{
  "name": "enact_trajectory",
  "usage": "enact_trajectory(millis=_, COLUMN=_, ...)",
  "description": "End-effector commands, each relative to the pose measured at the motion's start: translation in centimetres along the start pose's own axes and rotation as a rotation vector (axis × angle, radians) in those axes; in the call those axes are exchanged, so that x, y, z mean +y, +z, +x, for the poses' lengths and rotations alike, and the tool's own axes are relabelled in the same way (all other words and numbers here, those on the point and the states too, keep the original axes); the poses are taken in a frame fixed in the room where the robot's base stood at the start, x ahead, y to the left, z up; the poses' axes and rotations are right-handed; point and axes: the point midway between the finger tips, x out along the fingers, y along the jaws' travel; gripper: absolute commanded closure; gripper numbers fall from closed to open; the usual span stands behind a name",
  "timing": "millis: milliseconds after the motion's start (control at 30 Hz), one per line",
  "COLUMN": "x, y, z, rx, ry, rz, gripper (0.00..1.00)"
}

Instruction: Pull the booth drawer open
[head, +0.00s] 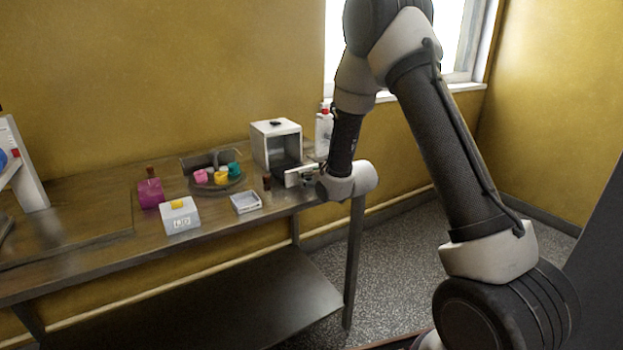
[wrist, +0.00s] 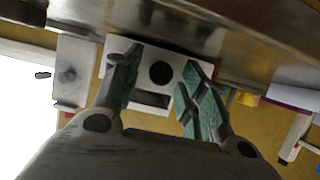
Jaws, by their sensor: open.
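My gripper (head: 296,177) is close in front of the booth's lower right. In the wrist view my gripper (wrist: 158,75) is open, with green pads apart and nothing seen held. Between the fingers is a white face (wrist: 147,87) with a black round spot and a dark slot. I cannot tell whether they touch it.
A white bottle (head: 324,131) stands right of the booth. A small white tray (head: 246,203), a dark round plate (head: 226,185) with coloured pieces, a white box (head: 180,216) and a magenta box (head: 150,194) are to the left. The floor (head: 400,250) right of the table is clear.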

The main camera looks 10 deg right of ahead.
Motion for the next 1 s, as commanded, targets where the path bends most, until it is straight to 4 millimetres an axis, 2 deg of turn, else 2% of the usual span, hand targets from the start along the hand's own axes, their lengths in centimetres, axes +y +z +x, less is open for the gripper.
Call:
enact_trajectory(millis=200, x=0.0, y=0.1, z=-0.1, rx=-0.001, ry=0.000, rz=0.000, gripper=0.58)
enact_trajectory(millis=333, x=0.0, y=0.1, z=-1.2, rx=-0.002, ry=0.000, rz=0.000, gripper=0.58)
enact_trajectory(millis=700, x=0.1, y=0.0, z=-9.1, rx=-0.001, ry=0.001, rz=0.000, gripper=0.58)
enact_trajectory(millis=833, x=0.1, y=0.0, z=-10.9, rx=0.000, ry=0.001, rz=0.000, gripper=0.58)
enact_trajectory(millis=1000, x=0.0, y=0.0, z=-12.0, rx=0.000, ry=0.000, rz=0.000, gripper=0.58)
